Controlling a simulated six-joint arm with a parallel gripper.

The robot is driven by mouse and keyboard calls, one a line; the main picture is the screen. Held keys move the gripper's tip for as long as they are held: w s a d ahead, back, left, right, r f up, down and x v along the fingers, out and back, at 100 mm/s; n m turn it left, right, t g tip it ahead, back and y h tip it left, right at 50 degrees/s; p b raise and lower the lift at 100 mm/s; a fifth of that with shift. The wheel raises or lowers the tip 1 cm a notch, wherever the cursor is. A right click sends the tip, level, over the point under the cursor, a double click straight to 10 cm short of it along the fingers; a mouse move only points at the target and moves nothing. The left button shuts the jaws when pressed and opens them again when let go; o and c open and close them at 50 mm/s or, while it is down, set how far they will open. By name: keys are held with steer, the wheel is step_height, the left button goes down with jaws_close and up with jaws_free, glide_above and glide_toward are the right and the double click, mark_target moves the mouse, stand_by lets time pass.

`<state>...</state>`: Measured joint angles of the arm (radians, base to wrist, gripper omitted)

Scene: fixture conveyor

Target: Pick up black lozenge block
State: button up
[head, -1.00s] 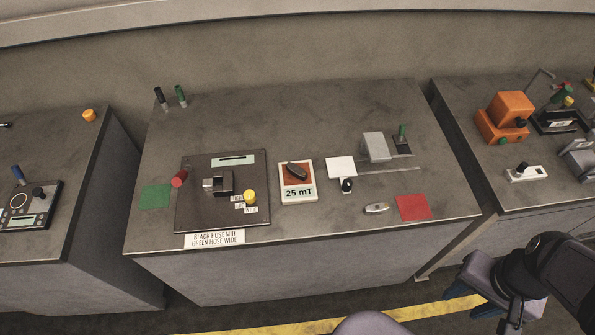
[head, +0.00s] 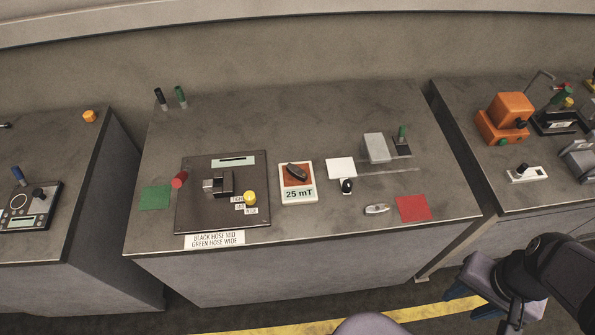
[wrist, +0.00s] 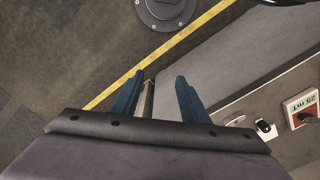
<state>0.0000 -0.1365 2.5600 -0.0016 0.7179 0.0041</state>
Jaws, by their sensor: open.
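The black lozenge block (head: 297,172) lies on the reddish-brown top face of a white box labelled 25 mT (head: 299,196), at the middle of the central bench. In the wrist view, part of the 25 mT box (wrist: 299,103) shows at the right edge, with a dark shape on it. My gripper (head: 484,306) is at the lower right, in front of the bench and well away from the block. In the wrist view my gripper (wrist: 157,88) has its two blue fingers apart, with nothing held between them.
A dark panel (head: 195,217) with a grey clamp and a yellow knob is left of the box. A white plate (head: 341,168), a black-topped knob (head: 347,186), a grey lozenge piece (head: 377,209) and a red mat (head: 413,207) are to the right. The back of the bench is mostly clear.

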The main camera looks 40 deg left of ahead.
stand_by(0.5)
steer(key=w+a+r+n, duration=0.3)
steer(key=w+a+n, duration=0.6)
steer(key=w+a, duration=1)
steer(key=n+b, duration=0.2)
steer(key=n, duration=0.7)
glide_toward(300, 172)
steer(key=shift+w+d+f, duration=0.35)
steer(key=shift+w+f, duration=0.05)
steer(key=shift+w, duration=0.1)
steer(key=shift+s+a, duration=0.25)
steer(key=shift+a, duration=0.1)
steer(key=shift+s+f+p, duration=0.15)
steer(key=shift+f+p, duration=0.85)
steer(key=shift+f, duration=0.85)
steer(key=shift+s+f+p, duration=0.1)
steer(key=shift+f+p, duration=0.9)
steer(key=shift+f, duration=0.85)
jaws_close()
